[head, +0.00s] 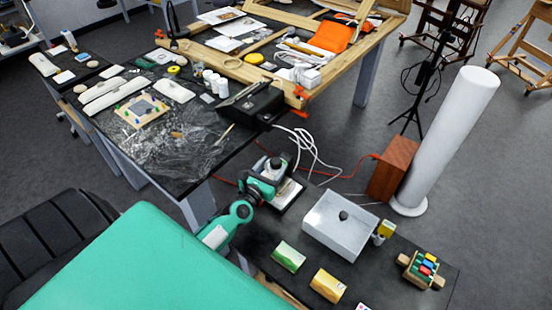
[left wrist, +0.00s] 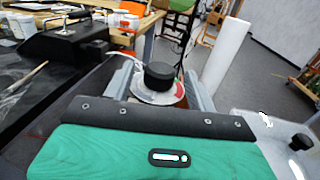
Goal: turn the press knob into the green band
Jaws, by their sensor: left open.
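The press knob (left wrist: 160,75) is a black round knob on a pale dial (left wrist: 147,97) with a red section at its right side. It stands between the two grey fingers of my left gripper (left wrist: 160,85), which are open, one on each side, with no clear contact visible. In the head view my left gripper (head: 270,174) is over the press, whose pale base (head: 288,195) partly shows on the dark low table. My gripper hides most of the knob there. I cannot make out the green band or a pointer. My right gripper is not in view.
A white box (head: 322,235) with its own black knob stands right of the press. Green (head: 289,256) and yellow (head: 327,285) blocks lie in front. A black case (head: 250,103) and cluttered worktable lie behind, with white cables (head: 315,150) hanging. A white column (head: 450,135) stands at right.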

